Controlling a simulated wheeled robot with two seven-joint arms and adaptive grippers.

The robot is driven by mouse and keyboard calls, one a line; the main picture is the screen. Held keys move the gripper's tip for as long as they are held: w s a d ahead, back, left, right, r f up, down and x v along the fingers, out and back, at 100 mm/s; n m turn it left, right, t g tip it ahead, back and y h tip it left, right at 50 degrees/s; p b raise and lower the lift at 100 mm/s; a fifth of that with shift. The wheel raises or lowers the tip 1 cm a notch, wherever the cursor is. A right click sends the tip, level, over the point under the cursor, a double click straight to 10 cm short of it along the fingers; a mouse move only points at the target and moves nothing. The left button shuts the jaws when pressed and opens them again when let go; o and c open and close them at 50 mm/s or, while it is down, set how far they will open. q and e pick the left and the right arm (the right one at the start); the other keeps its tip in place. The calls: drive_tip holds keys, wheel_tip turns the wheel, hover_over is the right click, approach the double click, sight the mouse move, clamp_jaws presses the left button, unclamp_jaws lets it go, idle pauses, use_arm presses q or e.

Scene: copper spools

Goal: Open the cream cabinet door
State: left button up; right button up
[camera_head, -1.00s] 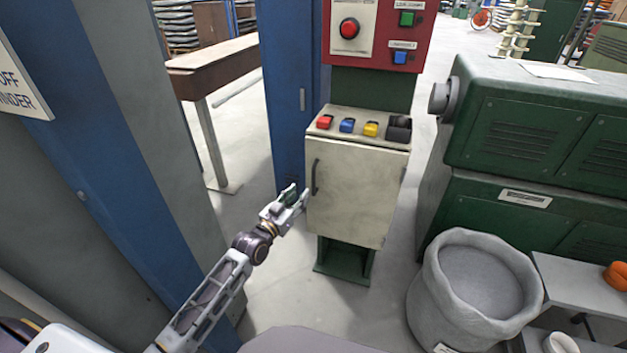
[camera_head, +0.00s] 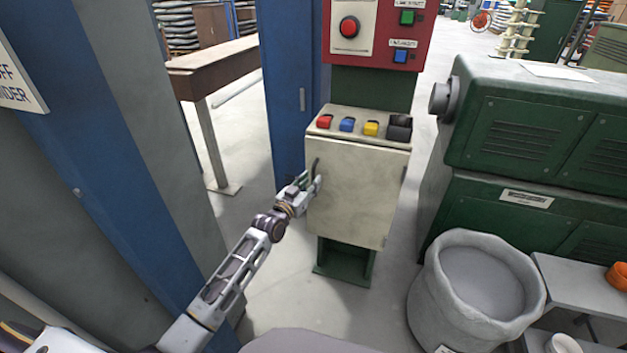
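The cream cabinet door (camera_head: 358,197) is shut on the front of a small control stand. Its dark handle (camera_head: 316,168) stands upright near the door's left edge. My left gripper (camera_head: 313,184) is at the handle, its fingers overlapping the handle's lower part. It is too small in the picture to tell whether the fingers are closed around the handle or only beside it. My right gripper is not in view.
Coloured buttons (camera_head: 347,125) sit on top of the stand, below a red panel (camera_head: 405,30). A grey bin (camera_head: 430,290) stands at the lower right, before a green machine (camera_head: 530,130). A blue column (camera_head: 288,100) rises behind my gripper. Floor in front is clear.

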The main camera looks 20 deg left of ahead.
use_arm(q)
drive_tip(key=shift+x, duration=1.35)
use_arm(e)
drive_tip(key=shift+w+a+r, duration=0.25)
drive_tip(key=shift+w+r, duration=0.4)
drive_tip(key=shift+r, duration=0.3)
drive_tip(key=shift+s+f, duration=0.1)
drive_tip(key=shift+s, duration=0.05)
use_arm(q)
clamp_jaws()
